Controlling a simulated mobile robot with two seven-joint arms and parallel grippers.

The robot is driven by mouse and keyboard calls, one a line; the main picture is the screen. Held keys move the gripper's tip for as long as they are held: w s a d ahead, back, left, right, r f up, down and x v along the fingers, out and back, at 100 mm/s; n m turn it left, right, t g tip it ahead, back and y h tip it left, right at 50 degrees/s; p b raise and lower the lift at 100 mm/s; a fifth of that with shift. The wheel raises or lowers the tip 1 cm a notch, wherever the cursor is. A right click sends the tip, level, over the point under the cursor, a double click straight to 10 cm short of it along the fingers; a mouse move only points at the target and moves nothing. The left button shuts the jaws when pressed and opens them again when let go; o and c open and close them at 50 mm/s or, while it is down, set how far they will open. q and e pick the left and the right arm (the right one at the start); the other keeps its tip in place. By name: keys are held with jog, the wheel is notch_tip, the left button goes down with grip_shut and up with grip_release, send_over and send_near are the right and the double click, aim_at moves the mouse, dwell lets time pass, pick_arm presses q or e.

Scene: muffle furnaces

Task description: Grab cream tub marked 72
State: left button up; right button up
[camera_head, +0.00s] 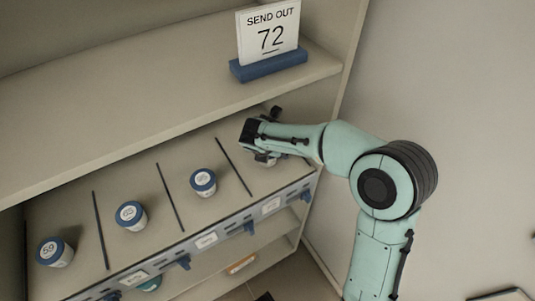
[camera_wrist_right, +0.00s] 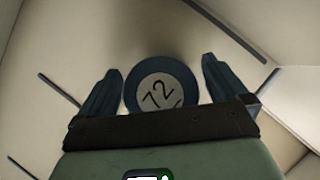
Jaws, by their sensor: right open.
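The cream tub marked 72 (camera_wrist_right: 160,92) shows from above in the right wrist view, with a dark blue rim around a pale lid face. It stands between the two fingers of my right gripper (camera_wrist_right: 161,68), which is open, with a finger on either side. Whether the fingers touch it I cannot tell. In the head view my right gripper (camera_head: 260,142) is over the rightmost lane of the middle shelf and hides most of this tub. My left gripper is not in view.
Three other blue-lidded tubs stand in lanes to the left: one marked 59 (camera_head: 54,251), a middle one (camera_head: 130,215) and a nearer one (camera_head: 203,182). Thin dark dividers (camera_head: 234,166) separate the lanes. A "SEND OUT 72" sign (camera_head: 268,38) stands on the upper shelf (camera_head: 150,105).

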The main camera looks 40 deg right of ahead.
jog(key=c, duration=1.1)
jog(key=shift+c, duration=0.2)
